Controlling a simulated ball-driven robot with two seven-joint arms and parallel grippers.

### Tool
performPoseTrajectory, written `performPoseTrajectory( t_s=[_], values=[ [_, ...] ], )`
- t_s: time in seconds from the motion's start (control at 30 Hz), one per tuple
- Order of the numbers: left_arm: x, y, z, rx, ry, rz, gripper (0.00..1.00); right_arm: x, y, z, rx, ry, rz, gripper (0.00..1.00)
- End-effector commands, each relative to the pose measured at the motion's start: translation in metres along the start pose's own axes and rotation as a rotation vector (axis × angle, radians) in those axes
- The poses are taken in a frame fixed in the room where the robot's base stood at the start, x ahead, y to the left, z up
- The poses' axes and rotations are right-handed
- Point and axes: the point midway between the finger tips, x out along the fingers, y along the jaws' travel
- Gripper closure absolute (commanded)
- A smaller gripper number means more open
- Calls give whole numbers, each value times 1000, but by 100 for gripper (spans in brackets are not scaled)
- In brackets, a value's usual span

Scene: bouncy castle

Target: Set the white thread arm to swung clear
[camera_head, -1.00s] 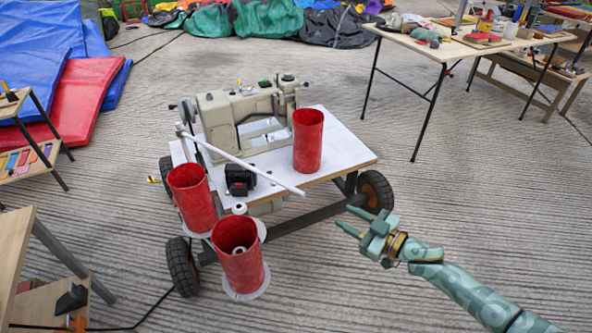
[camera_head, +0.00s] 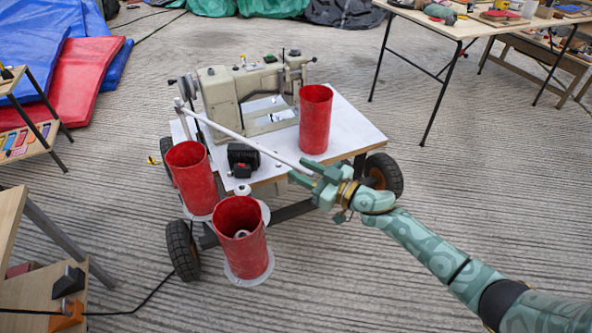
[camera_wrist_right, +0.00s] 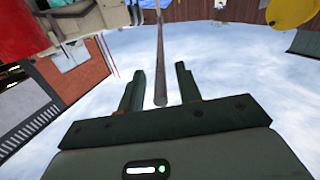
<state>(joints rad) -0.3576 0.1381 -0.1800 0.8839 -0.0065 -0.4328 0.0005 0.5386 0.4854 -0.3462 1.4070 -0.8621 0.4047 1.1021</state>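The white thread arm (camera_head: 243,137) is a long thin rod. It runs from a post at the cart's left side, slanting over the white table top toward the front right. My right gripper (camera_head: 303,172) is at the rod's free end, with its fingers open. In the right wrist view, the thread arm (camera_wrist_right: 160,58) lies between the two fingers of the right gripper (camera_wrist_right: 160,70), with a gap visible on both sides. In the head view the rod's tip is partly hidden by the fingers. My left gripper is not in view.
A beige sewing machine (camera_head: 220,97) stands on the wheeled cart (camera_head: 350,135). One red cylinder (camera_head: 315,120) stands on the top near my gripper. Two others, a left one (camera_head: 192,180) and a front one (camera_head: 243,245), stand at the cart's front left.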

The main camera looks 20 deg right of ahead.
Motion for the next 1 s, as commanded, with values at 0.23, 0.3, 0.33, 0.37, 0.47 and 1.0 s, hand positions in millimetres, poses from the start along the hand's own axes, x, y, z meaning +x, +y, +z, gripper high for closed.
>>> performPoseTrajectory(
  t_s=[0.23, 0.3, 0.33, 0.37, 0.47, 1.0],
  values=[
    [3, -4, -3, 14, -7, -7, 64, 19, 0, 0, -1, -1, 1, 66],
    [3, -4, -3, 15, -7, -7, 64, 20, 1, 0, -1, 0, 1, 66],
    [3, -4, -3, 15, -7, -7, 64, 20, 1, -1, -1, 0, 1, 66],
    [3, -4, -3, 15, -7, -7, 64, 20, 1, -1, -1, 0, 1, 66],
    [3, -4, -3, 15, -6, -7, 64, 19, 0, -1, -1, 0, 1, 66],
    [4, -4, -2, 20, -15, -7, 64, 18, 1, 0, -2, 1, -29, 100]
  ],
)
